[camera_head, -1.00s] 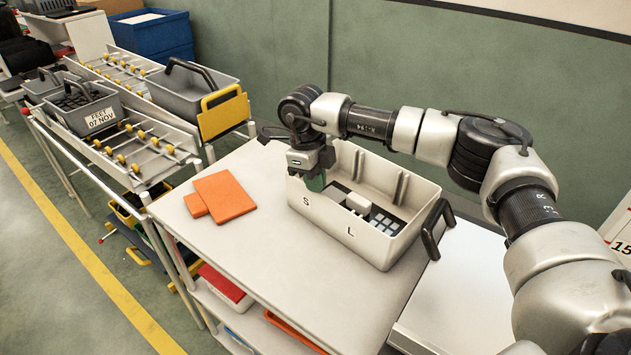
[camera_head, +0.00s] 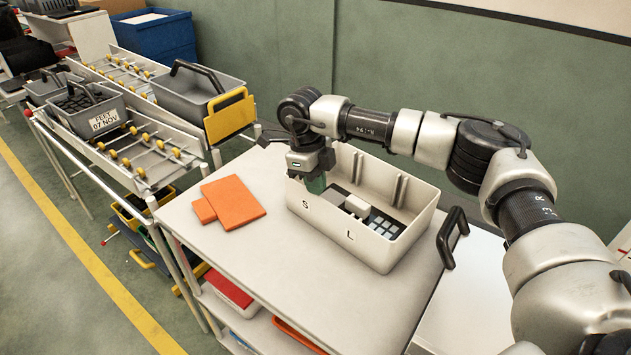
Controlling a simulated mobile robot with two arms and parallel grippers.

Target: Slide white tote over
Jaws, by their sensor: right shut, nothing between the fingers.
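My right gripper (camera_head: 315,184) points down inside the tote's left end, shut and holding nothing. Its tips are close to the left wall; I cannot tell whether they touch it. The left gripper is not in view.
Orange pads (camera_head: 235,203) lie on the table just left of the tote. A black cart handle (camera_head: 452,238) stands to the tote's right with a gap. A roller conveyor (camera_head: 145,150) with grey totes (camera_head: 195,95) is at left. The table's front is clear.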

